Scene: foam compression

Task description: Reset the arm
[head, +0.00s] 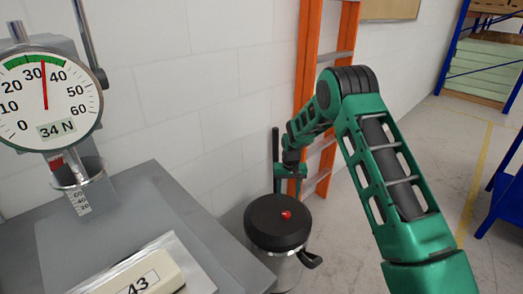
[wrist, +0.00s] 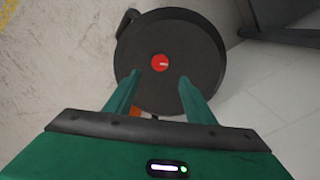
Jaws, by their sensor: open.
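My green arm rises on the right in the head view and bends over at a dark elbow, its far end hanging near the white wall. My gripper (wrist: 155,95) is open and empty in the wrist view, its two green fingers spread apart. The fingers point over a round black lid (wrist: 185,38) with a red spot (wrist: 160,63) in its middle. In the head view the black lid (head: 278,222) tops a metal bin beside the grey bench. The gripper's fingertips are hard to make out in the head view.
A dial gauge (head: 45,95) reading 34 N stands at left above the grey bench (head: 200,240). A foam block marked 43 (head: 130,280) lies on a plate there. An orange ladder (head: 308,60) leans behind my arm. Blue shelving (head: 455,50) is at far right; the floor between is clear.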

